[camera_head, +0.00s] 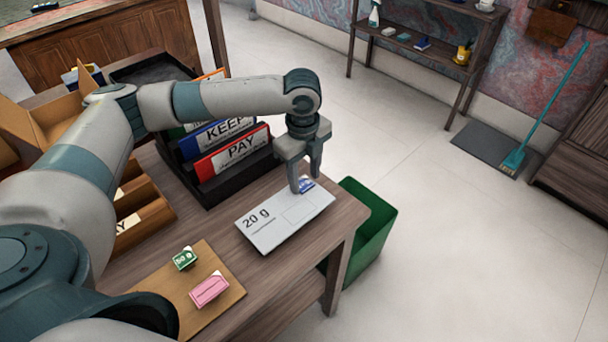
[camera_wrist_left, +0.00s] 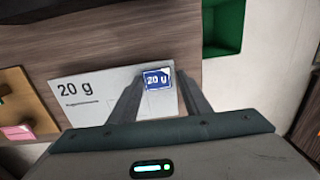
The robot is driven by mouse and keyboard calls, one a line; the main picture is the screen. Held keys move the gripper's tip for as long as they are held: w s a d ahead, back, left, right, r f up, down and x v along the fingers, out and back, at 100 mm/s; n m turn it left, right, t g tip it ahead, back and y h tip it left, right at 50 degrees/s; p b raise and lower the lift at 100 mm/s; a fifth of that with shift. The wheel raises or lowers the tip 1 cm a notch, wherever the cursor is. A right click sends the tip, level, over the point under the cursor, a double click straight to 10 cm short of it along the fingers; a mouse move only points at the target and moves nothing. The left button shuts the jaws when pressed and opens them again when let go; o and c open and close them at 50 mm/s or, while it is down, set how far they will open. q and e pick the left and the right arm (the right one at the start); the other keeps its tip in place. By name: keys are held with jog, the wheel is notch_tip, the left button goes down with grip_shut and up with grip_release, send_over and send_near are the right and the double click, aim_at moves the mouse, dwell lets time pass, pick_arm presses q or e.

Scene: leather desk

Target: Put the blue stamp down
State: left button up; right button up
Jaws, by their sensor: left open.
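The blue stamp (camera_head: 306,185), marked 20 g in the left wrist view (camera_wrist_left: 157,79), lies at the upper right corner of the white envelope (camera_head: 265,228). The envelope, also printed 20 g, lies flat on the desk and shows in the left wrist view (camera_wrist_left: 95,106). My left gripper (camera_head: 307,181) points down over that corner. It is open, with its fingertips on either side of the stamp; in the left wrist view (camera_wrist_left: 158,80) the fingers stand apart from it. Whether the fingertips touch the envelope I cannot tell. My right gripper is not in view.
A green stamp (camera_head: 184,258) and a pink stamp (camera_head: 209,290) lie on a brown board (camera_head: 222,310) at the desk's front. A black rack with KEEP and PAY folders (camera_head: 232,154) stands behind the envelope. A green bin (camera_head: 367,240) stands beyond the right edge.

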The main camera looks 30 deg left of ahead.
aim_at(302, 185)
pick_arm(q)
jog(key=shift+s+f, duration=0.65)
jog(key=shift+f, duration=0.25)
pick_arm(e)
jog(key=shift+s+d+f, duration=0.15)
pick_arm(q)
jog(key=shift+r, duration=0.2)
jog(key=shift+w+r+b, duration=0.15)
jog(key=shift+r+b, duration=0.05)
jog(key=shift+b, duration=0.25)
notch_tip(302, 185, up, 13)
jog(key=shift+w+a, duration=0.15)
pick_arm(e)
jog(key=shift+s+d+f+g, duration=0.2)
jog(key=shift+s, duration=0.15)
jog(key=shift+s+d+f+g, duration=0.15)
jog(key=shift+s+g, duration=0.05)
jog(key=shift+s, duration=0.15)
pick_arm(q)
jog(key=shift+f, duration=0.1)
